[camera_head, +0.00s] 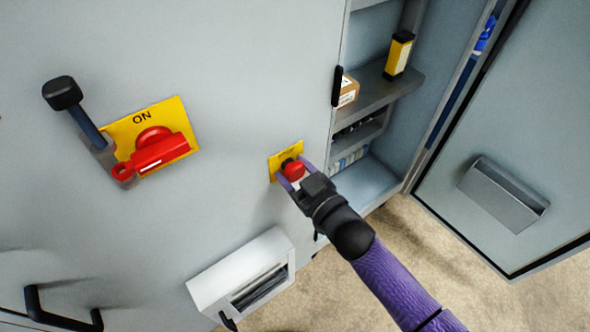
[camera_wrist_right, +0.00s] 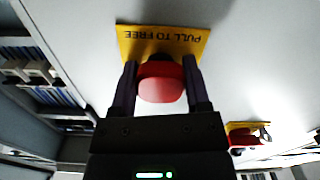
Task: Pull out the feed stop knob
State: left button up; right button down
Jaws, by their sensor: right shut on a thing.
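The feed stop knob (camera_head: 293,170) is a red button on a small yellow plate (camera_head: 273,165) on the grey machine face in the head view. In the right wrist view the red knob (camera_wrist_right: 161,82) stands in front of the yellow plate (camera_wrist_right: 165,42), which reads "PULL TO FREE" upside down. My right gripper (camera_head: 294,172) reaches in from the lower right. Its two fingers (camera_wrist_right: 160,80) lie on either side of the knob, shut on it. My left gripper is not in view.
Left of the knob is a red switch (camera_head: 155,150) on a yellow "ON" plate (camera_head: 181,112), with a black-knobbed lever (camera_head: 62,93). A white box (camera_head: 240,270) juts out below. An open cabinet with a shelf (camera_head: 380,85) and its door (camera_head: 505,150) stand at right.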

jog(key=shift+s+d+r+p, duration=0.1)
jog(key=shift+s+d+p, duration=0.25)
jog(key=shift+p, duration=0.3)
jog(key=shift+c, duration=0.3)
grip_release()
jog(key=shift+s, duration=0.1)
jog(key=p+v, duration=0.1)
jog(key=v, duration=0.9)
jog(key=shift+p, duration=0.4)
